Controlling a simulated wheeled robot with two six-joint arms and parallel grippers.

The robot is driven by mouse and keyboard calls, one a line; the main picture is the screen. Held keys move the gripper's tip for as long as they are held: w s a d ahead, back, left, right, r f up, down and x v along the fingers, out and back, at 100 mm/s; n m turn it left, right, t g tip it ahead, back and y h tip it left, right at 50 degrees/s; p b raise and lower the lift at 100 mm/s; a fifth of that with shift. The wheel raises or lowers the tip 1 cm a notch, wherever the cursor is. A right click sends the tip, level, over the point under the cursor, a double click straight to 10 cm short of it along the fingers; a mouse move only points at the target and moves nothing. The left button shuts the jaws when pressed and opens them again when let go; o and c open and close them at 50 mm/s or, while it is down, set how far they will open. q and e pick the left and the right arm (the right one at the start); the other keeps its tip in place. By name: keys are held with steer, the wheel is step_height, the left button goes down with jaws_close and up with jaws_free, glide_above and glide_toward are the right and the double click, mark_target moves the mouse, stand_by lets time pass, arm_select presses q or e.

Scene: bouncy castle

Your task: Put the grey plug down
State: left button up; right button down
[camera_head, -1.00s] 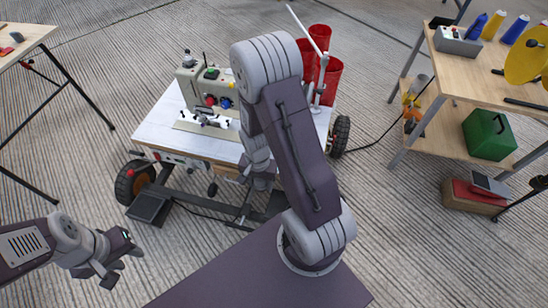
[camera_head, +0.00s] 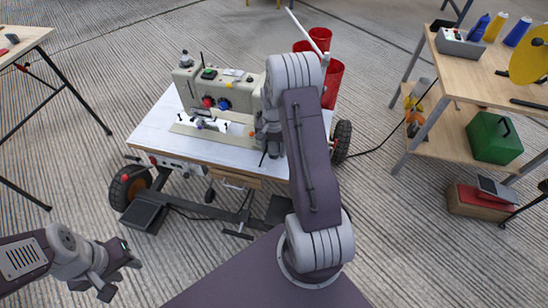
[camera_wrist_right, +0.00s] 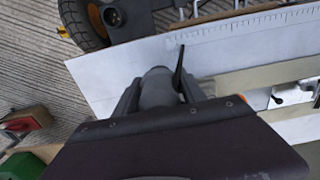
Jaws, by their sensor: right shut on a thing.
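My right gripper (camera_wrist_right: 160,92) is shut on the grey plug (camera_wrist_right: 157,86), which shows between the two fingers in the right wrist view. A short black cable or prong (camera_wrist_right: 180,60) stands out beside the plug. In the head view my right gripper (camera_head: 268,146) is over the right part of the white tabletop (camera_head: 157,130), beside the sewing machine (camera_head: 240,92). The plug is hard to make out there, and I cannot tell whether it touches the tabletop. My left gripper (camera_head: 122,276) is open and empty at the lower left, over the floor.
The tabletop sits on a wheeled cart with a black wheel (camera_head: 128,186) at the left. Red cylinders (camera_head: 330,80) stand behind the machine. A wooden shelf bench (camera_head: 460,110) with a green box (camera_head: 492,138) is at the right. The tabletop's front left is clear.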

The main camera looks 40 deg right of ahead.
mark_target(274, 157)
step_height(274, 157, down, 5)
steer(key=b, duration=0.3)
steer(key=shift+w+d+f, duration=0.1)
steer(key=shift+f, duration=0.05)
steer(key=shift+r, duration=0.35)
steer(key=shift+f, duration=0.2)
steer(key=c, duration=0.7)
jaws_free()
steer(key=shift+o, duration=0.2)
